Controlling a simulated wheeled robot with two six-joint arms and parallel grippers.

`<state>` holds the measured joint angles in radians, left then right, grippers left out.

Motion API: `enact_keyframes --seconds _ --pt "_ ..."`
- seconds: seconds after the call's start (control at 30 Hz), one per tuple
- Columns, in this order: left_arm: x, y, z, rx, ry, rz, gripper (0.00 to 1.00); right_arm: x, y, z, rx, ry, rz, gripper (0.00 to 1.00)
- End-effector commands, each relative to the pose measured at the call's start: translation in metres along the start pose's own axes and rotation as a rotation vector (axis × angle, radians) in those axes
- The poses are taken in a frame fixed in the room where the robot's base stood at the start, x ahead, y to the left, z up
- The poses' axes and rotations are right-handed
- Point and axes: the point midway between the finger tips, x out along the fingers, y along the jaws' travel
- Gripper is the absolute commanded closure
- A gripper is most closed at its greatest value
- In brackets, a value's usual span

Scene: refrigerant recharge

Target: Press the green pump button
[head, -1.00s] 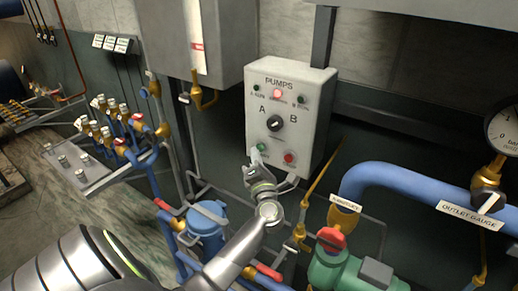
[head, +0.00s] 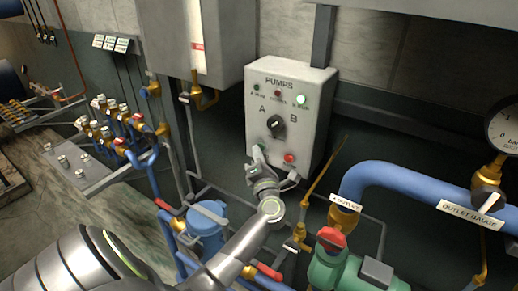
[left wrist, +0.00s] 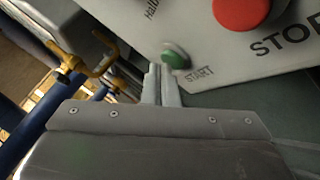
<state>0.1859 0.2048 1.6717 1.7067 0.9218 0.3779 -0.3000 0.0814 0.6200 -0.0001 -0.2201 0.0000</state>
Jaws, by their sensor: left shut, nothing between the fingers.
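The pump control box (head: 312,110) is a pale box marked PUMPS, with an A/B selector knob (head: 276,126) in its middle. The green START button (left wrist: 176,57) is at the box's lower left; in the head view it is mostly hidden behind my left gripper. My left gripper (head: 257,155) is shut and empty, its fingertips (left wrist: 163,72) right at the green button, seemingly against it. The red STOP button (head: 289,158) is just right of it, also large in the left wrist view (left wrist: 240,10). The B RUN lamp (head: 301,100) glows green. My right gripper is not in view.
A blue pipe (head: 400,180) with an outlet gauge (head: 503,128) runs at the right. A green pump (head: 350,272) with a red cap stands below it. A blue canister (head: 207,222) and valves are left of my forearm. Thin pipes run below the box.

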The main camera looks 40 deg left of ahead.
Motion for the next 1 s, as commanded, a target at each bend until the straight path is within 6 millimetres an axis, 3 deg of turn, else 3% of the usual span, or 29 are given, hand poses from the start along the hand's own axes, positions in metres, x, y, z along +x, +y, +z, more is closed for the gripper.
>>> enact_keyframes --seconds 1.0 --pt "-0.015 0.011 -0.010 0.000 -0.001 0.000 1.00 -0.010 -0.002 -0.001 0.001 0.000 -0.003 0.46"
